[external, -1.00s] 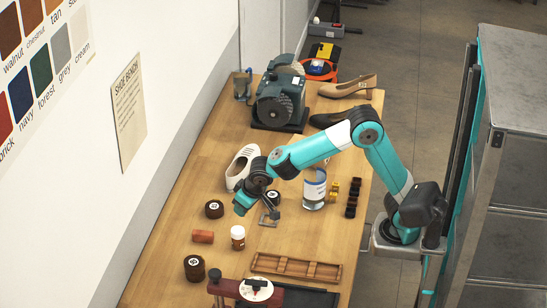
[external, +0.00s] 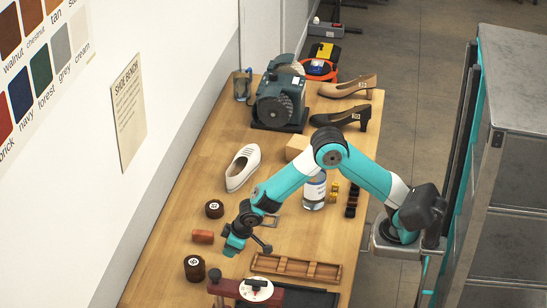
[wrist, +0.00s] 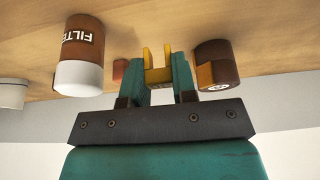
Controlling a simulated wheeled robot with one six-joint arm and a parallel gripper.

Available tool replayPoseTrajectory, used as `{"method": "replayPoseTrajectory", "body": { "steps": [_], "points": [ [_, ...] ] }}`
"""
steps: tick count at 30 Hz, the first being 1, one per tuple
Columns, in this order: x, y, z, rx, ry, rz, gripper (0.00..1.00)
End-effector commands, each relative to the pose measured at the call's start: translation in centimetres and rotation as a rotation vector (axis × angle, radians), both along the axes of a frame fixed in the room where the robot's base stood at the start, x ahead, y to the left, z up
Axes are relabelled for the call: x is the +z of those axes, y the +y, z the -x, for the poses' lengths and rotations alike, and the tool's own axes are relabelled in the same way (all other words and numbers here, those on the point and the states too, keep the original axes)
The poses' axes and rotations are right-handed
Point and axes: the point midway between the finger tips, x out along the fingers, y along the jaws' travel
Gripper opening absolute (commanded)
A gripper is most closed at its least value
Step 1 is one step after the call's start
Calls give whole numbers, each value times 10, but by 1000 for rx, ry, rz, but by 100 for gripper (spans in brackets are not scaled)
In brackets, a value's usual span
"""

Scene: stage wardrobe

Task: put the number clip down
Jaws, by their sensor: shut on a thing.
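My gripper (wrist: 160,85) is shut on a yellow number clip (wrist: 158,68), which stands up in a U shape between its two teal fingers in the wrist view. In the external view my gripper (external: 233,245) is over the front left of the bench, and the clip in it cannot be made out. The wooden bench top (wrist: 200,22) is beyond the fingertips. I cannot tell whether the clip touches it. Another small yellow clip (external: 333,191) stands beside several dark clips (external: 352,199), right of a can (external: 314,190).
A brown filter bottle with a white cap (wrist: 80,77) and a dark brown cylinder (wrist: 213,62) flank the gripper. A reddish block (external: 203,237) lies left of it. A wooden tray (external: 295,267) and red stand (external: 223,289) are in front. Shoes (external: 242,167) and a grinder (external: 278,100) are farther back.

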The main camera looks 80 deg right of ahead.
Motion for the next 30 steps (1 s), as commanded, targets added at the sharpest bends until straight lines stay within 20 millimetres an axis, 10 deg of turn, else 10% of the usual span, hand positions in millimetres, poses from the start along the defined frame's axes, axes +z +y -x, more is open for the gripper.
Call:
{"method": "replayPoseTrajectory", "body": {
  "steps": [21,22,25,30],
  "points": [
    [-49,0,0,-1,1,0,0],
    [-48,0,0,-1,1,0,28],
    [-47,0,0,-1,1,0,51],
    [-47,0,0,-1,1,0,51]
  ]
}}
